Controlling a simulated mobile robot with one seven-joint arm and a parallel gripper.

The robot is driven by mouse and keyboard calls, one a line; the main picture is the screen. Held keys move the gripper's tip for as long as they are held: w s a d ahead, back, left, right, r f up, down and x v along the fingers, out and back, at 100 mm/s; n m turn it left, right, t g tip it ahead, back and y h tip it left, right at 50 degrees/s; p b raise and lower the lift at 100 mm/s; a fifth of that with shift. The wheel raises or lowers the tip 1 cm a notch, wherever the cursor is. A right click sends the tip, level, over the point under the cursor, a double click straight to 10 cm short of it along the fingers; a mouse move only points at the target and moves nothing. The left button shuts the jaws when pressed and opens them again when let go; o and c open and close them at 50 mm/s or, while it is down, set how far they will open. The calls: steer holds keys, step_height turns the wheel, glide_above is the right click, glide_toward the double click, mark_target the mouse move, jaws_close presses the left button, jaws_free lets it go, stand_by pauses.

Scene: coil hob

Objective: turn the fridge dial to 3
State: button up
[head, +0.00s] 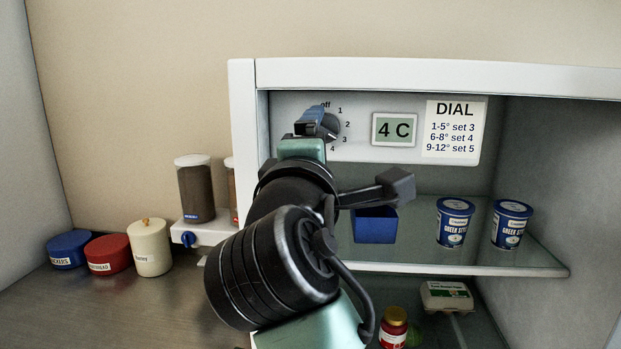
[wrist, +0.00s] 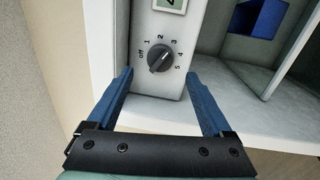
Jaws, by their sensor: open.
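The fridge dial (wrist: 160,58) is a round dark grey knob on the white control panel, with marks from off to 5 around it. Its raised ridge lies diagonally, from lower left to upper right; I cannot tell surely which mark it points to. In the head view the dial (head: 331,127) is partly hidden behind my gripper (head: 314,120). In the wrist view my gripper (wrist: 160,76) is open, with one blue finger on each side of the dial and wide gaps to it. Nothing is between the fingers, and the dial appears beyond the tips.
A display (head: 394,129) reads 4 C. A card (head: 453,130) says 1-5° set 3, 6-8° set 4, 9-12° set 5. Below, a glass shelf (head: 420,258) holds a blue bin (head: 375,227) and two yogurt tubs (head: 454,222). Canisters stand left on the counter.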

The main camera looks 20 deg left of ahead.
steer(key=b+v, duration=0.2)
steer(key=v, duration=0.5)
steer(key=shift+s, duration=0.3)
steer(key=shift+d, duration=0.1)
